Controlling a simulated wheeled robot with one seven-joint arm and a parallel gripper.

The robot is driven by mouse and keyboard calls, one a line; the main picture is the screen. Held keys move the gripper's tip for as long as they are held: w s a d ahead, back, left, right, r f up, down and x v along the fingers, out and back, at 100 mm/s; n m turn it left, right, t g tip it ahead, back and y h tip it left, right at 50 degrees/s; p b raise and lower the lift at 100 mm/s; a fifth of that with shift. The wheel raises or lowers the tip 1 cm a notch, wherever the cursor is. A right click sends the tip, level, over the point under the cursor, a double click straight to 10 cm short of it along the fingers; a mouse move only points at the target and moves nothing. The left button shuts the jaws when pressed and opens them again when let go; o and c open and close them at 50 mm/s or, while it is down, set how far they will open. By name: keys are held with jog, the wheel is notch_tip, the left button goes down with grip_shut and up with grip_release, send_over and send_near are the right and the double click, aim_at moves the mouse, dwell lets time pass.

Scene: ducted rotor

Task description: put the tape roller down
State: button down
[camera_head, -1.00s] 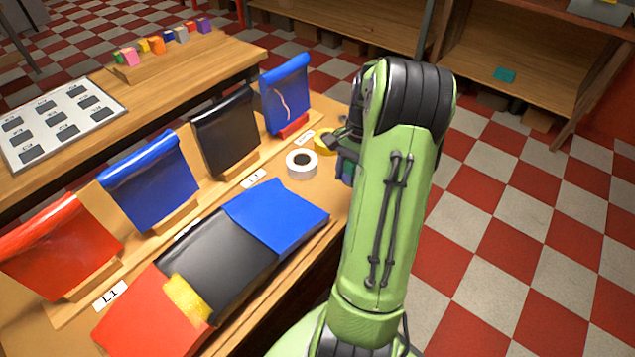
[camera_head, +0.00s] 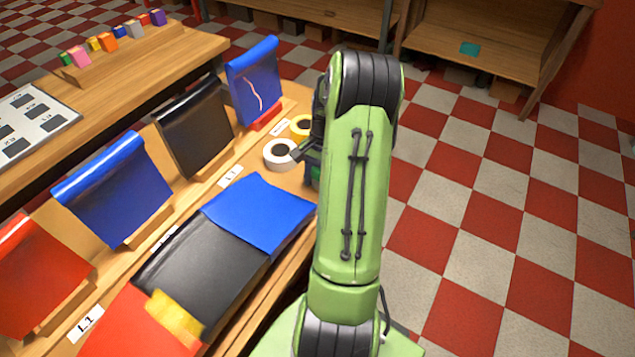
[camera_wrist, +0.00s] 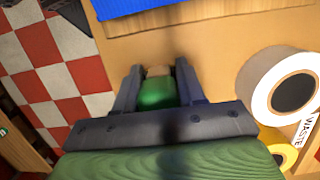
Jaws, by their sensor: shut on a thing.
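My gripper (camera_wrist: 157,84) is shut on a green piece with a tan end, which I take to be the tape roller (camera_wrist: 157,95). In the wrist view it sits between the two dark fingers, over bare wooden bench top (camera_wrist: 215,50). I cannot tell whether it touches the wood. In the head view my gripper (camera_head: 304,150) is at the bench's right edge, mostly hidden by my green arm. Some green (camera_head: 312,172) shows there just left of the arm.
A white tape roll (camera_head: 268,154) and a yellow roll (camera_head: 297,123) lie close left of the gripper, by a WASTE label (camera_wrist: 306,131). A blue sheet (camera_head: 258,212) overlaps a black sheet (camera_head: 200,270) nearer me. Upright panels line the back. Checkered floor lies right.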

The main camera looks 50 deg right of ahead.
jog(key=shift+r, duration=0.15)
jog(key=c, duration=0.7)
grip_release()
jog(key=shift+o, duration=0.2)
jog(key=p+v, duration=0.4)
jog(key=v, duration=0.8)
jog(key=w+a+r+n+t+h, duration=0.1)
jog(key=a+r+n+h, duration=0.1)
jog(key=a+r+n, duration=0.45)
jog(key=w+a+r+n+h, duration=0.15)
jog(key=a+r, duration=0.25)
jog(key=a, duration=0.5)
jog(key=s+a+r+n+t, duration=0.1)
jog(key=s+a+n, duration=0.3)
jog(key=a, duration=0.4)
jog(key=s+a+r+n+t, duration=0.1)
jog(key=s+a+n+t, duration=0.2)
jog(key=s+a+n, duration=0.2)
jog(key=s+a+y, duration=0.1)
jog(key=s+a, duration=0.1)
jog(key=a, duration=0.1)
jog(key=shift+s+a+t, duration=0.2)
jog(key=shift+t, duration=0.2)
